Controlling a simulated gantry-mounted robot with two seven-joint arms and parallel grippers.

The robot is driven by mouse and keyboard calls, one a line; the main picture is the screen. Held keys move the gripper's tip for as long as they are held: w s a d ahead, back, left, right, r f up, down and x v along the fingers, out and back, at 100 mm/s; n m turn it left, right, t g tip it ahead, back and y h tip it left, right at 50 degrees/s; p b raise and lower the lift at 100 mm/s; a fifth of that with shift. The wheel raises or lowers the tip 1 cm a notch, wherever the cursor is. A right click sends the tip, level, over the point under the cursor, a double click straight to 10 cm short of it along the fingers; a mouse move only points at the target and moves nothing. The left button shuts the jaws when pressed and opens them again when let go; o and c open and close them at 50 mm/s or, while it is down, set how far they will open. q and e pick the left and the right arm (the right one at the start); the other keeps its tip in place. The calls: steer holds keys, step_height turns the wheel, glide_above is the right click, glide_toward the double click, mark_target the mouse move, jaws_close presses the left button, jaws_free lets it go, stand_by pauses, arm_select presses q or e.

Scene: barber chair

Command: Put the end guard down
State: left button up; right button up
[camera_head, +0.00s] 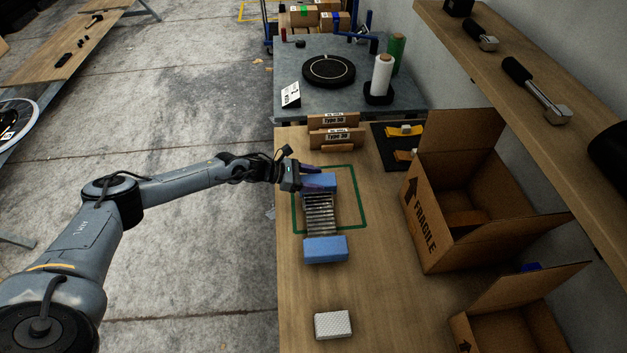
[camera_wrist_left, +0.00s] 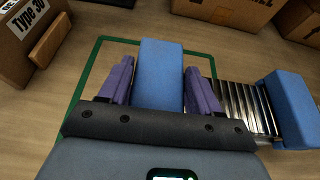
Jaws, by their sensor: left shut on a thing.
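My left gripper (camera_head: 316,179) is shut on a blue end guard (camera_head: 325,182), with its purple fingers on two opposite sides. In the left wrist view this held end guard (camera_wrist_left: 160,72) is between the fingers. It is at the far end of the ribbed metal part (camera_head: 320,214); whether it is fully seated there I cannot tell. A second blue end guard (camera_head: 326,249) is at the part's near end and also shows in the left wrist view (camera_wrist_left: 291,108). My right gripper is not in view.
A green outline (camera_head: 362,195) marks the wooden table around the part. A white textured block (camera_head: 333,325) lies nearer. Open cardboard boxes, one marked FRAGILE (camera_head: 425,222), stand to the right. Cardboard pieces labelled Type (camera_head: 335,137) stand behind the outline.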

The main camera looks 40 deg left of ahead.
arm_select(q)
steer(key=shift+f, duration=0.2)
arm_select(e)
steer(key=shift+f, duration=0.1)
arm_select(q)
steer(key=shift+f, duration=0.15)
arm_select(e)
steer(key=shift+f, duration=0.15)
arm_select(q)
steer(key=o, duration=1)
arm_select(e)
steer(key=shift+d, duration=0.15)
